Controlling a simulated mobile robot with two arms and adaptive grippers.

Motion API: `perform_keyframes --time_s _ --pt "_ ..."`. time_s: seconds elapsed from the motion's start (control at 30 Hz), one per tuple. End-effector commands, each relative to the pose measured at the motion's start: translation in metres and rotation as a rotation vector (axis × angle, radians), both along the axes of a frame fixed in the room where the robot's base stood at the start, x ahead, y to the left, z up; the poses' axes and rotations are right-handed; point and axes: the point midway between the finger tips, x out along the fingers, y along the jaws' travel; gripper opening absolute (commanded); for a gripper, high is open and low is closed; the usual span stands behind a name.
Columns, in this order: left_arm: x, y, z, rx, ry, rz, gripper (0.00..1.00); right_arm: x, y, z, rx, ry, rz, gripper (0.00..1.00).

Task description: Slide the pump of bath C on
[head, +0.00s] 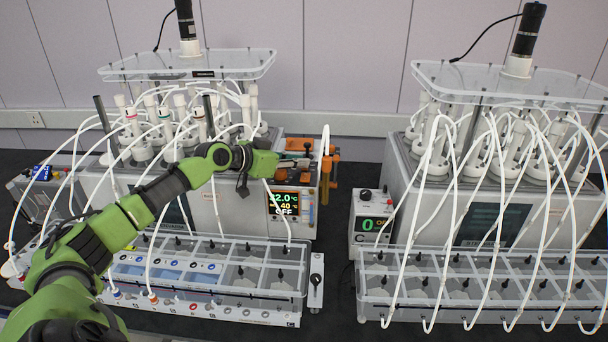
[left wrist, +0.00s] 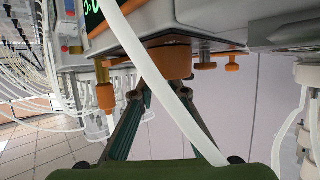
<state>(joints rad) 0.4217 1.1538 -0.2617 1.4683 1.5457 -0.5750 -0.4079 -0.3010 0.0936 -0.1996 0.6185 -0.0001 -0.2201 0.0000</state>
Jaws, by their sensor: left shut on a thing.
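My left gripper (head: 290,161) reaches over the top of a bath controller, whose display (head: 284,204) shows 32.0 °C, 40 °C and OFF. In the left wrist view the two dark green fingers of my left gripper (left wrist: 168,82) close in on an orange block (left wrist: 170,60) under a grey housing, and are shut on it. A white tube crosses in front and hides part of the fingers. Whether this block is the pump slider of bath C cannot be told. My right gripper is not in view.
Orange fittings (head: 326,170) stand at the controller's right side. A second, smaller controller (head: 368,216) with a green reading stands to the right. White tubes loop over the clear-lidded racks (head: 262,309) in front. Dark bench shows between the two racks.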

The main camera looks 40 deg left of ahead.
Motion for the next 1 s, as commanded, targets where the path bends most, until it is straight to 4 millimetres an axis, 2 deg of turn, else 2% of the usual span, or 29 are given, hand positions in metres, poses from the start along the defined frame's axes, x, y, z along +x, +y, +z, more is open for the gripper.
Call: perform_keyframes --time_s 0.03,0.17,0.37,0.4,0.47,0.67,0.83,1.0 --pt "-0.001 -0.001 -0.004 -0.002 0.004 -0.005 0.0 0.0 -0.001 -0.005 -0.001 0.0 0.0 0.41" --pt "-0.001 -0.001 -0.002 -0.004 0.005 -0.008 0.0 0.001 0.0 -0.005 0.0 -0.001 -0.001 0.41" --pt "-0.001 -0.002 -0.002 -0.006 0.007 -0.009 0.0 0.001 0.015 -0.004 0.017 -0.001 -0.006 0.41" --pt "-0.001 -0.002 -0.002 -0.006 0.007 -0.009 0.17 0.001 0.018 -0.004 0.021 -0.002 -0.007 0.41" --pt "-0.001 -0.002 -0.002 -0.005 0.007 -0.009 0.31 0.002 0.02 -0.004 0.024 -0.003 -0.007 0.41" --pt "-0.001 -0.001 -0.001 -0.005 0.003 -0.008 0.31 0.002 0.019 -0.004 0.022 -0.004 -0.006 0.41" --pt "-0.002 0.0 0.0 -0.004 0.002 -0.006 0.31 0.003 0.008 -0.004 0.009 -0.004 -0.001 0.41" --pt "-0.011 0.004 0.002 -0.001 0.004 -0.003 0.31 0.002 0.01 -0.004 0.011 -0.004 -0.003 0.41"
